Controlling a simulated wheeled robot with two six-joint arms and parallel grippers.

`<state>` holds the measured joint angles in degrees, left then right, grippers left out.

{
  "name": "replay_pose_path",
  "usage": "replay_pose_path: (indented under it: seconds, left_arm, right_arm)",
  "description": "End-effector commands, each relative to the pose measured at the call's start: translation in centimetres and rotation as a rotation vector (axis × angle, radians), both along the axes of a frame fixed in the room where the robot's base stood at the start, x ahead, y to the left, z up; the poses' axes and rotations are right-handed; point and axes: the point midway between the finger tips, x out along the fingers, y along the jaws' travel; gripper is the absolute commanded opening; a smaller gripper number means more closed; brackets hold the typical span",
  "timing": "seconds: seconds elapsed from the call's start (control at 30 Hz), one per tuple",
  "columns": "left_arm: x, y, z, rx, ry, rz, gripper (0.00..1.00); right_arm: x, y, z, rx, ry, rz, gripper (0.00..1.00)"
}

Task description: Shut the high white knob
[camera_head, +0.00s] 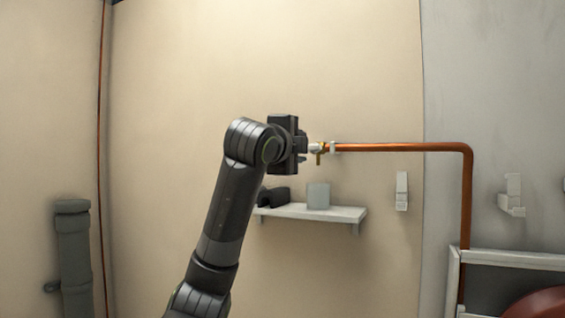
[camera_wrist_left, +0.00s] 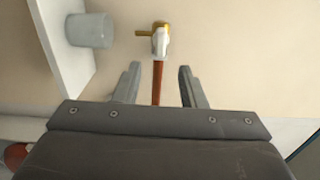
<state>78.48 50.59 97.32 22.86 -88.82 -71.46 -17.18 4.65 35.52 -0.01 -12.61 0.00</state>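The white knob (camera_head: 315,148) is at the left end of the copper pipe, high on the beige wall, beside a brass fitting (camera_head: 319,159). In the left wrist view the white knob (camera_wrist_left: 160,43) is at top centre, with the brass piece (camera_wrist_left: 144,33) pointing left. My left gripper (camera_head: 304,145) is just left of the knob in the head view, raised to about its height. In the wrist view its fingers (camera_wrist_left: 158,83) are apart and empty-looking, with the knob above the fingertips in the picture. I see no contact. My right gripper is out of view.
A copper pipe (camera_head: 400,147) runs right, then bends down. Below the knob, a white shelf (camera_head: 340,214) holds a grey cup (camera_head: 318,195) and a dark object (camera_head: 275,197). A white wall bracket (camera_head: 402,192) is to the right. The wall above is clear.

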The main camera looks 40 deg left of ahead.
Motion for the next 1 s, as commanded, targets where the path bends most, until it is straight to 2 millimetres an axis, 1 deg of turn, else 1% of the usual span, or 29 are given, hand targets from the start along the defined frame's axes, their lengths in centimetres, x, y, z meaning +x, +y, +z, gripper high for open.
replay_pose_path:
  seconds: [0.03, 0.2, 0.3, 0.4, 0.57, 1.0]
  left_arm:
    - [-1.3, -0.3, -0.4, 0.003, -0.007, 0.001, 0.37]
    - [-5.0, -1.2, -0.3, 0.002, -0.005, 0.001, 0.37]
    - [-6.5, -1.6, -0.2, 0.001, -0.004, -0.001, 0.37]
    - [-7.6, -1.8, -0.1, 0.000, -0.002, 0.000, 0.37]
    - [-8.3, -2.0, 0.0, 0.001, 0.000, 0.000, 0.37]
    - [-8.3, -2.0, 0.0, 0.001, 0.001, 0.000, 0.37]
  right_arm:
    - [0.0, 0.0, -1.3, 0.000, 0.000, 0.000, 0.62]
    - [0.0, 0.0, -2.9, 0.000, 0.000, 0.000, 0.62]
    - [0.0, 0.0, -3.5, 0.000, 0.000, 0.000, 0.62]
    - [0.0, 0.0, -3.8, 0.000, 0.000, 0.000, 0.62]
    - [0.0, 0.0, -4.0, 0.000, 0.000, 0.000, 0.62]
    - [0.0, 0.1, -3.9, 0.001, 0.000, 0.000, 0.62]
